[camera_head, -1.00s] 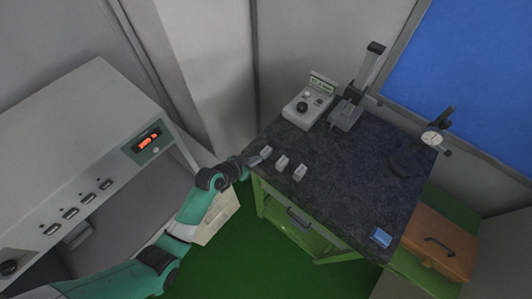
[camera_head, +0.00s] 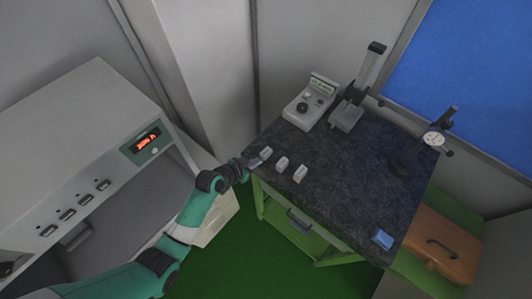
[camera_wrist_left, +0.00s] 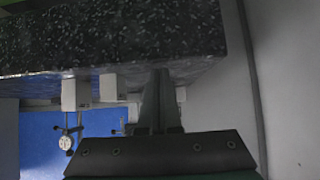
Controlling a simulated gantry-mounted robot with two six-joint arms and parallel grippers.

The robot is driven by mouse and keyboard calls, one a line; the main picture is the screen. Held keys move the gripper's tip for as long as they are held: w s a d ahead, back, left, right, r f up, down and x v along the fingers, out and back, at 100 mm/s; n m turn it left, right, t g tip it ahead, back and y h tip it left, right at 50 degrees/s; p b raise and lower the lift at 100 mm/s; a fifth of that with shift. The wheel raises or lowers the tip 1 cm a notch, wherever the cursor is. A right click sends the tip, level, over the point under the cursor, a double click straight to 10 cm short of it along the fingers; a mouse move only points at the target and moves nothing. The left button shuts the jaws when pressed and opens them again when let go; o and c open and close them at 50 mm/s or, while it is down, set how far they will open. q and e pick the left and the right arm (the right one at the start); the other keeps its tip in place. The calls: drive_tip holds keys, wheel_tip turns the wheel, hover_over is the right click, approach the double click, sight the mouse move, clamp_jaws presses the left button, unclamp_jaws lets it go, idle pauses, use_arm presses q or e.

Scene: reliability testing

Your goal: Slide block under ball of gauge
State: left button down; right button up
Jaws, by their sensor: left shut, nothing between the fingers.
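Three small pale grey blocks stand in a row near the left front edge of the dark stone tabletop: a left block (camera_head: 266,152), a middle block (camera_head: 282,164) and a right block (camera_head: 300,174). My left gripper (camera_head: 256,162) is shut and empty at the table edge, close beside the left block. In the left wrist view its fingers (camera_wrist_left: 158,98) are together, near white blocks (camera_wrist_left: 108,88); contact cannot be told. A gauge with a column stand (camera_head: 346,115) is at the back, and a dial gauge (camera_head: 432,139) stands at the right. The ball is too small to make out.
A grey box with a green display (camera_head: 308,103) stands at the back left of the tabletop (camera_head: 345,185). A blue box (camera_head: 382,239) lies at the front right corner. The middle of the tabletop is clear. An orange case (camera_head: 440,245) is beside the table.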

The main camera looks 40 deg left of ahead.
sight(265, 153)
use_arm(q)
drive_tip(key=shift+w+b, duration=1.85)
drive_tip(key=shift+w, duration=0.8)
drive_tip(key=shift+w+f+b, duration=0.1)
drive_tip(key=shift+w+b, duration=2.2)
drive_tip(key=shift+w, duration=0.15)
drive_tip(key=r+p, duration=0.1)
drive_tip(key=p, duration=0.1)
drive_tip(key=s+r+p, duration=0.1)
drive_tip(key=r+p, duration=0.1)
drive_tip(key=s+r+p, duration=0.1)
drive_tip(key=p, duration=0.1)
drive_tip(key=shift+r, duration=0.2)
drive_tip(key=shift+s+f, duration=0.1)
